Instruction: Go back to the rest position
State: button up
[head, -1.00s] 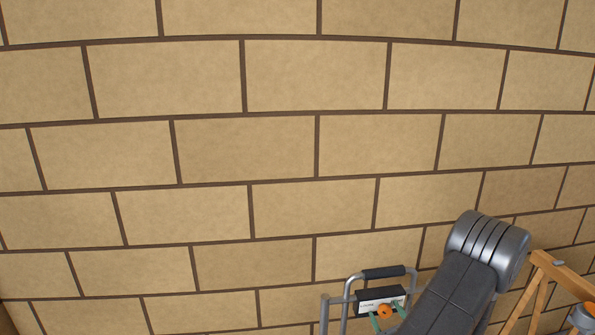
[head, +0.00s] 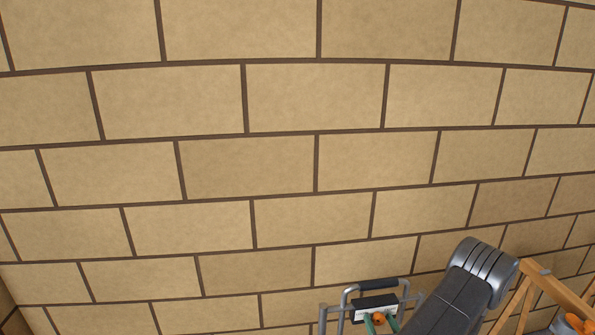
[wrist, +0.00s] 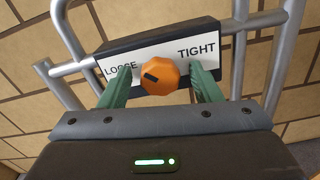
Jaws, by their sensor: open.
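My gripper (wrist: 162,85) has two green fingers. They stand open on either side of an orange knob (wrist: 163,75), with a gap showing on each side. The knob has a dark mark and sits on a dark box with a white label panel (wrist: 197,52) reading LOOSE at left and TIGHT at right. The box is fixed to a grey tube frame (wrist: 277,65). In the head view my gripper (head: 379,325) is partly cut off at the bottom edge, by the same knob (head: 379,319) and frame (head: 345,302).
A tan block wall (head: 250,160) fills most of the head view. A wooden trestle (head: 533,275) stands at the lower right, with an orange and grey object (head: 573,323) partly in view at the corner. The floor is not visible in the head view.

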jog(key=shift+m+p, duration=0.6)
jog(key=shift+p, duration=0.05)
jog(key=shift+a, duration=0.15)
